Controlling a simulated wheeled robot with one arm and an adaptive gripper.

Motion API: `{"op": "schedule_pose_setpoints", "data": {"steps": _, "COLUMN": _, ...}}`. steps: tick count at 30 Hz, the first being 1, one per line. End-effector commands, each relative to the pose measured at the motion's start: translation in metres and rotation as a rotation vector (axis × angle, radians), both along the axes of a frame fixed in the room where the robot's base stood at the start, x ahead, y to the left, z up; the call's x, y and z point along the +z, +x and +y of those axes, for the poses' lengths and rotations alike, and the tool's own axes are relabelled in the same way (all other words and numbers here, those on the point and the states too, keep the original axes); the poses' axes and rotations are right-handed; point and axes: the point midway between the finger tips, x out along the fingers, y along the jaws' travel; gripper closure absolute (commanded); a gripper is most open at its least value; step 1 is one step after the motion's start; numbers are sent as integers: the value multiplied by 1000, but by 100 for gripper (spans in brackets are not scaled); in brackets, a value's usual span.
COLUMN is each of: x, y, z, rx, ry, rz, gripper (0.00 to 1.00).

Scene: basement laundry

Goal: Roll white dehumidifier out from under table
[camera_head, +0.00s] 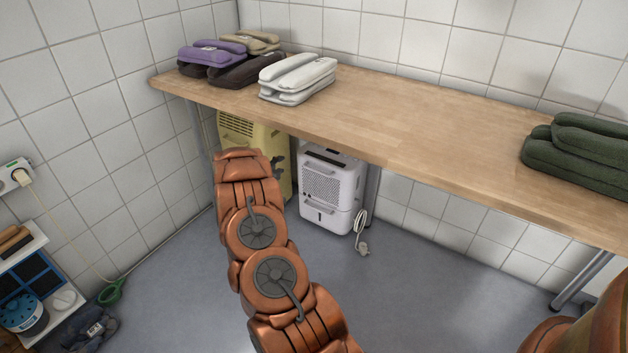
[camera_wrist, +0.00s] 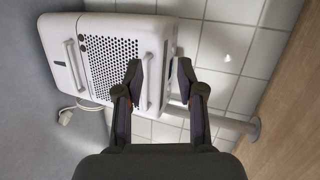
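The white dehumidifier (camera_head: 328,188) stands on the floor under the wooden table, upright, beside a yellow unit. In the wrist view the dehumidifier (camera_wrist: 105,62) appears turned on its side, with its perforated grille and a lower handle bar (camera_wrist: 75,66) showing. My gripper (camera_wrist: 158,68) is open, its two dark fingers apart. A white upper handle bar (camera_wrist: 164,76) appears between the fingers; I cannot tell whether they reach around it. In the head view my arm hides most of my gripper, left of the dehumidifier. A white cord with a plug (camera_head: 362,245) hangs at its right side.
The wooden table (camera_head: 420,135) carries folded towels. The yellow unit (camera_head: 262,136) stands left of the dehumidifier. A table leg (camera_head: 372,182) rises close behind its right side. A shelf stands at the far left. The grey floor (camera_head: 430,300) in front is mostly clear.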

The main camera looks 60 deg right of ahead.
Motion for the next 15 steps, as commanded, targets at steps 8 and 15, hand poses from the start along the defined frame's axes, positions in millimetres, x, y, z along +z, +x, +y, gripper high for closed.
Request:
{"op": "schedule_pose_setpoints", "data": {"steps": 8, "x": -51, "y": -65, "z": -45, "rx": -201, "ry": -95, "rz": -37, "gripper": 62}}
{"op": "schedule_pose_setpoints", "data": {"steps": 15, "x": -56, "y": -73, "z": -60, "rx": -228, "ry": -112, "rz": -43, "gripper": 62}}
